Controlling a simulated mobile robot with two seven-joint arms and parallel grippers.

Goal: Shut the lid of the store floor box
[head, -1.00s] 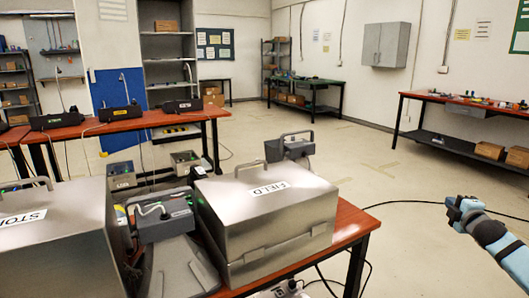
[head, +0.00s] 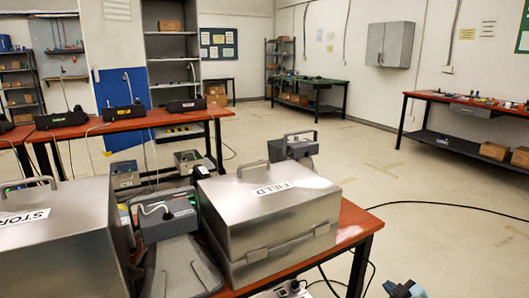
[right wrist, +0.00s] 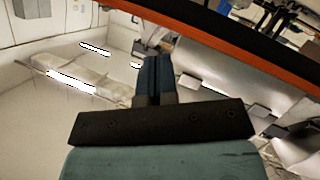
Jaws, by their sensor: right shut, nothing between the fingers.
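The store box (head: 55,240) is a grey metal box at the left of the near red-topped table, cut off by the left edge of the head view. Its top carries a handle and a label of which "STOR" shows. I cannot tell from here whether its lid sits fully down. My right gripper (head: 405,290) is at the bottom edge of the head view, low to the right of the table and well away from the store box. In the right wrist view its fingers (right wrist: 157,78) are together and empty. My left gripper is out of view.
A similar box marked FIELD (head: 275,205) stands at the right of the near table (head: 350,225), its lid down. A phone unit (head: 165,218) stands between the boxes. Cables lie on the floor at the right, where there is otherwise free room.

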